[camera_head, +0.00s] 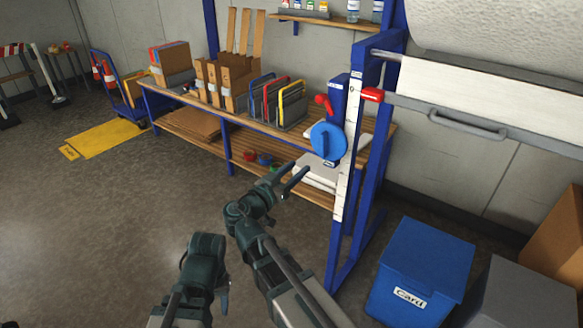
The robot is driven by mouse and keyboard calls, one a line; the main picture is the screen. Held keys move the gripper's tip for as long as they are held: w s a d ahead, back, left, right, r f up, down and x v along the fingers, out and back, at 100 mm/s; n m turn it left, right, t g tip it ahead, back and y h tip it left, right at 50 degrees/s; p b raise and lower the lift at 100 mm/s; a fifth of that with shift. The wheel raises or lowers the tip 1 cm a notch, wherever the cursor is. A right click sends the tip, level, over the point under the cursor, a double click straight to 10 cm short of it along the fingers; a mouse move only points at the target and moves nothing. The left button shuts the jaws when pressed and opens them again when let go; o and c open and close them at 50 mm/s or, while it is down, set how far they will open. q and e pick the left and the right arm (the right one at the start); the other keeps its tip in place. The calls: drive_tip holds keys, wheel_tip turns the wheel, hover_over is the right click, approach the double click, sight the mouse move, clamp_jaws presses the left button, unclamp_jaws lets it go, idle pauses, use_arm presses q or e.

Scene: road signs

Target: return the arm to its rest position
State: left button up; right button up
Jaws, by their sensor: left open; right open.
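My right gripper (294,178) is open and empty, its two dark fingers apart and pointing to the upper right. It appears in front of the workbench's lower shelf, to the left of the blue upright frame. My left arm is folded at the lower middle of the view. My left gripper (223,293) is mostly hidden behind its own dark wrist and points down, with nothing visible in it.
A workbench (230,113) with cardboard and coloured folders stands ahead. A blue card bin (425,262) stands lower right.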

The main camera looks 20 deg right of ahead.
use_arm(q)
drive_tip(key=shift+s+a, duration=0.1)
drive_tip(key=shift+a, duration=0.2)
use_arm(e)
drive_tip(key=shift+s+a, duration=0.2)
drive_tip(key=shift+a, duration=0.1)
drive_tip(key=s+a+f+n+g+y+p, duration=0.35)
drive_tip(key=s+f+n+g+y, duration=0.2)
drive_tip(key=s+f, duration=0.35)
use_arm(q)
wheel_tip(320, 180, up, 7)
drive_tip(key=p, duration=0.3)
drive_tip(key=shift+r+p, duration=0.15)
drive_tip(key=shift+p, duration=0.25)
use_arm(e)
drive_tip(key=s+a+f+n+g+y, duration=0.2)
drive_tip(key=s+a+n+y, duration=0.2)
drive_tip(key=s+a, duration=0.1)
drive_tip(key=s+a+f+n+g+y, duration=0.3)
drive_tip(key=s+a, duration=0.3)
drive_tip(key=shift+s+a+f+n+y, duration=0.15)
drive_tip(key=shift+a+f+n+y, duration=0.15)
drive_tip(key=shift+n+y, duration=0.05)
